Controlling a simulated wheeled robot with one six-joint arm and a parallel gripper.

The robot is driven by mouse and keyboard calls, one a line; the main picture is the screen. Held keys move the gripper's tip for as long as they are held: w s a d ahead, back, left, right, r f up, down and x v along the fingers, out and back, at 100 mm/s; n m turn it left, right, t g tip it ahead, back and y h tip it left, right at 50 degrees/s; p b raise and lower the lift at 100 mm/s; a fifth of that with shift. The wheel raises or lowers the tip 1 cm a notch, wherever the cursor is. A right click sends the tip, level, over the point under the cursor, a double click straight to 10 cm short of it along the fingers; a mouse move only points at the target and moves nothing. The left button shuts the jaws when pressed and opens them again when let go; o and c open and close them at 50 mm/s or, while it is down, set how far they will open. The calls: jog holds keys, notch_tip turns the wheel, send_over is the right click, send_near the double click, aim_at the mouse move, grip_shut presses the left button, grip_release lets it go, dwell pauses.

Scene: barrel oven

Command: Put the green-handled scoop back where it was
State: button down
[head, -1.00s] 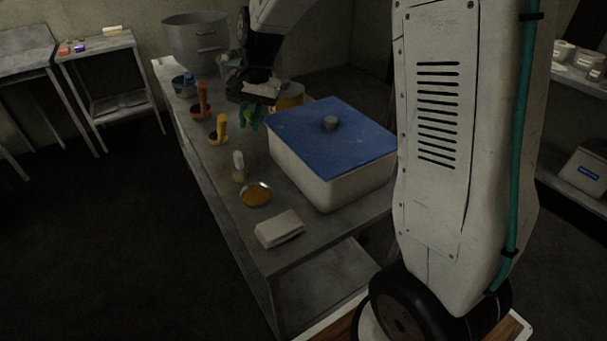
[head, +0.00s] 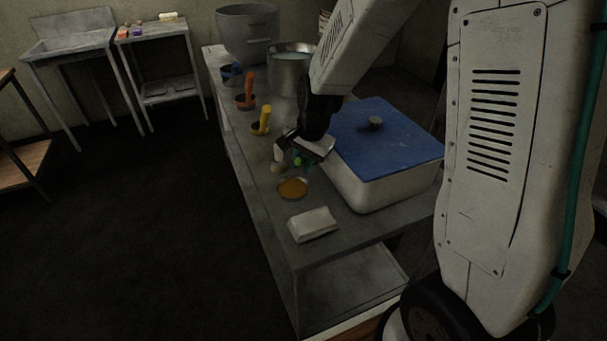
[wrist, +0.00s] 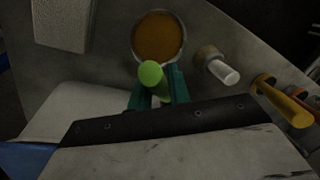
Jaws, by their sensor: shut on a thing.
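My gripper (head: 303,157) is shut on the green-handled scoop (head: 298,161), over the table at the left of the blue-lidded box. In the wrist view the round green handle end (wrist: 151,74) stands between my teal fingers (wrist: 158,93). The scoop's bowl is hidden, and I cannot tell if it touches the table. The white-handled scoop (wrist: 221,70) is close beside it, also seen in the head view (head: 278,156). The yellow-handled (head: 264,119), red-orange-handled (head: 249,86) and blue-handled (head: 234,71) scoops stand in a row farther back along the left edge.
A round dish of orange-brown stuff (head: 293,188) lies just in front of my gripper. A white block (head: 313,224) lies nearer the front edge. The white box with a blue lid (head: 380,138) fills the right side. Metal pots (head: 247,32) stand at the back.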

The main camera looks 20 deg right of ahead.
jog(key=shift+s+d+x, duration=0.1)
jog(key=shift+s+x, duration=0.1)
jog(key=shift+x, duration=0.85)
jog(key=shift+s+d+x, duration=0.1)
jog(key=shift+s+x, duration=0.05)
jog(key=shift+x, duration=0.85)
jog(key=shift+f, duration=0.15)
jog(key=shift+f, duration=0.15)
jog(key=c, duration=1.3)
grip_release()
